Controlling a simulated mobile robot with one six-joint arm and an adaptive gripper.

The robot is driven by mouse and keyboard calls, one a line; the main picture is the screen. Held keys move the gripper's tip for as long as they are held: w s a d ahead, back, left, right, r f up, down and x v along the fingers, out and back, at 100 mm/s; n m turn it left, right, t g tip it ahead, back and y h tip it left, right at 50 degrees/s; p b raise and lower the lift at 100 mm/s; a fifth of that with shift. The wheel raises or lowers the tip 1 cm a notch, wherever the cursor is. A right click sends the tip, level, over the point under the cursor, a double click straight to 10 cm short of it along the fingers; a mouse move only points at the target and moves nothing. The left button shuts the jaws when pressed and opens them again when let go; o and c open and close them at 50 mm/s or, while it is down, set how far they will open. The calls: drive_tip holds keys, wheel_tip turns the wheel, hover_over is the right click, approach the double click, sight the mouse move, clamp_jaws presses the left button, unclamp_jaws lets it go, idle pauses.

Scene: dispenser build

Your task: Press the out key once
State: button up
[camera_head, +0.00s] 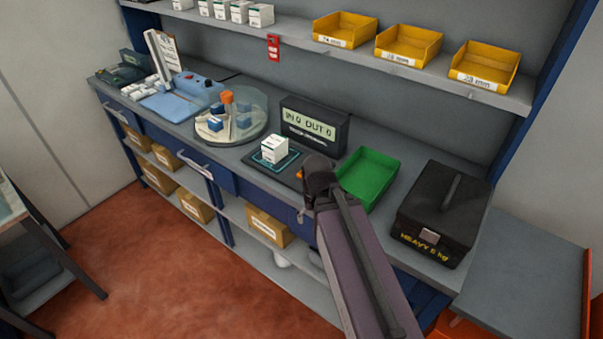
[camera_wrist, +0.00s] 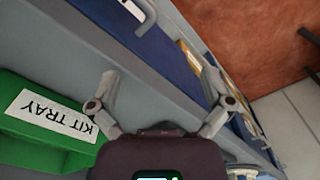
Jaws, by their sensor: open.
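A black counter display (camera_head: 314,126) on the bench reads "IN 0 OUT 0". In front of it lies a dark pad (camera_head: 285,171) with a teal outline and a white box (camera_head: 274,149) on it. A small orange spot (camera_head: 299,175), possibly a key, shows at the pad's right end, partly hidden by my arm; I cannot read any label on it. My gripper (camera_wrist: 160,80) is open and empty, with fingers spread over the bench's front edge in the wrist view. No key shows in the wrist view.
A green tray (camera_head: 368,178) stands right of my arm; the wrist view shows its "KIT TRAY" label (camera_wrist: 50,117). A black case (camera_head: 438,213) marked "HEAVY 5 kg" is farther right. A round turntable (camera_head: 257,112) with small items stands left. Yellow bins (camera_head: 408,43) line the shelf above.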

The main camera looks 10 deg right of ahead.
clamp_jaws()
idle(1.4)
